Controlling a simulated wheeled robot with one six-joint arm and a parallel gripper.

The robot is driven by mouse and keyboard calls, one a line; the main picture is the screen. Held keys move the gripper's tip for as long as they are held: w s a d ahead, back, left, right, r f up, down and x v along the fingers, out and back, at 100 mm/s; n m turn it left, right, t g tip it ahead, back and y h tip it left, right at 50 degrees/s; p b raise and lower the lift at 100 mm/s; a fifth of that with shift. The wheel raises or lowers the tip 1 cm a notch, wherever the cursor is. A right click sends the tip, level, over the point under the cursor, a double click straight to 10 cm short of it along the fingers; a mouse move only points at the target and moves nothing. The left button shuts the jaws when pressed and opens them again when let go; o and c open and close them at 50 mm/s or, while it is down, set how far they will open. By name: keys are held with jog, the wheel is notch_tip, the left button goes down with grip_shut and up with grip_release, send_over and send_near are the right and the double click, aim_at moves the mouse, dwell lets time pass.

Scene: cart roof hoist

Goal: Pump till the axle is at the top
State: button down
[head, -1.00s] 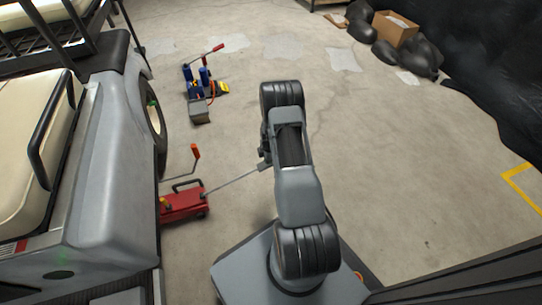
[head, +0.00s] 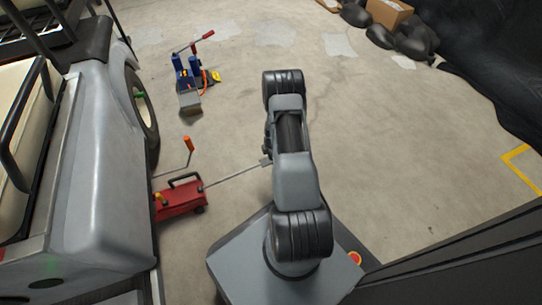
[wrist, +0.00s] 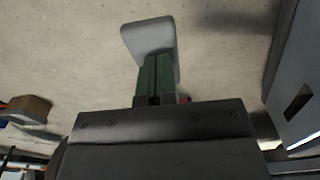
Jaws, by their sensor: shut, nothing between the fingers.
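A red floor jack (head: 181,198) stands on the floor beside the cart (head: 105,165), partly under its side. A thin grey bar (head: 230,178) runs from the jack to a small light-grey pad (head: 265,162) next to my arm. In the wrist view a grey pad (wrist: 150,35) lies just beyond the tips of my gripper (wrist: 155,95). My gripper is shut with nothing between its fingers. I cannot tell whether it touches the pad. In the head view my arm hides most of the gripper. The axle is hidden under the cart. A dark wheel (head: 146,118) shows at the cart's side.
A blue device with a red-tipped lever (head: 187,75) stands farther back. A cardboard box (head: 389,13) and black bags (head: 409,40) lie at the back right. The middle floor is clear.

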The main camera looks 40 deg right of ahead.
notch_tip(320, 180, up, 5)
jog(key=p, duration=0.4)
jog(key=shift+a+r, duration=0.1)
jog(key=shift+r, duration=0.05)
jog(key=s+d+r+p, duration=0.1)
jog(key=d+r+p, duration=0.2)
jog(key=r, duration=0.4)
jog(key=shift+d+r+p, duration=0.3)
jog(key=shift+d, duration=0.1)
